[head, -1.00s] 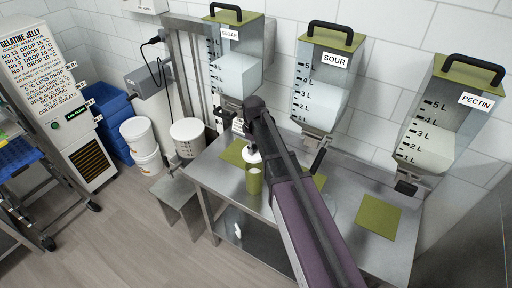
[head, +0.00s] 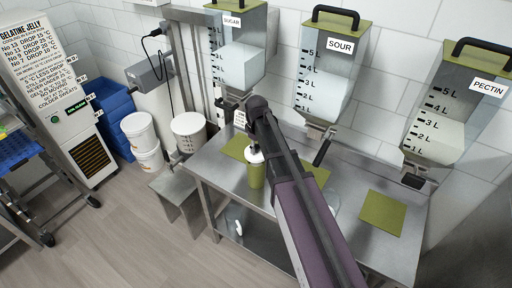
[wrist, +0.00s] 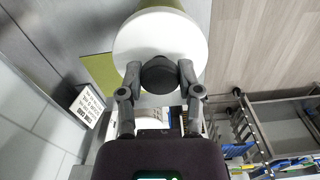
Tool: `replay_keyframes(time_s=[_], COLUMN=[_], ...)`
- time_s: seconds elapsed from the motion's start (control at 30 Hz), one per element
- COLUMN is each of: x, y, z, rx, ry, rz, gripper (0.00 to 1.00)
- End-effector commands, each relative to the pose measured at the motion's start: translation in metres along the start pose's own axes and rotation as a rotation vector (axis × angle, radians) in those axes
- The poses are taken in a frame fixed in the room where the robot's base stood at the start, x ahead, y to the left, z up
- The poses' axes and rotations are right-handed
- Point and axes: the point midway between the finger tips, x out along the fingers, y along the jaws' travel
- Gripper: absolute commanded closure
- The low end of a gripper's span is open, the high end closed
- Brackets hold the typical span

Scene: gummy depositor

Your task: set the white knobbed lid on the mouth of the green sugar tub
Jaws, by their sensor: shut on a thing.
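The white lid (wrist: 140,38) is a round disc with a dark knob (wrist: 159,76). My gripper (wrist: 158,72) is shut on that knob. In the head view the lid (head: 254,157) is level, directly over the top of the green sugar tub (head: 256,178), which stands upright on the steel table. The lid hides the tub's mouth, and I cannot tell whether it touches the rim. In the wrist view a bit of the green tub (wrist: 160,4) shows past the lid's far edge. My arm hides most of the gripper in the head view.
The steel table (head: 222,182) carries green mats, one bare at the right (head: 383,213). Sugar (head: 241,55), sour (head: 326,75) and pectin (head: 450,110) hoppers hang on the wall behind. A small label card (head: 240,119) stands behind the tub. White buckets (head: 138,128) stand left.

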Motion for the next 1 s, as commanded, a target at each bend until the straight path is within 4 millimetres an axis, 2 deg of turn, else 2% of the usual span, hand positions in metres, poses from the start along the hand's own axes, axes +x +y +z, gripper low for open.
replay_keyframes(time_s=[0.03, 0.3, 1.0], x=[0.008, 0.02, 0.022], y=[0.0, 0.0, -0.001], z=[0.0, 0.0, -0.001], rx=[0.0, 0.0, -0.001], ry=[0.0, 0.0, 0.0], rz=[0.0, 0.0, 0.0], gripper=[1.0, 1.0, 1.0])
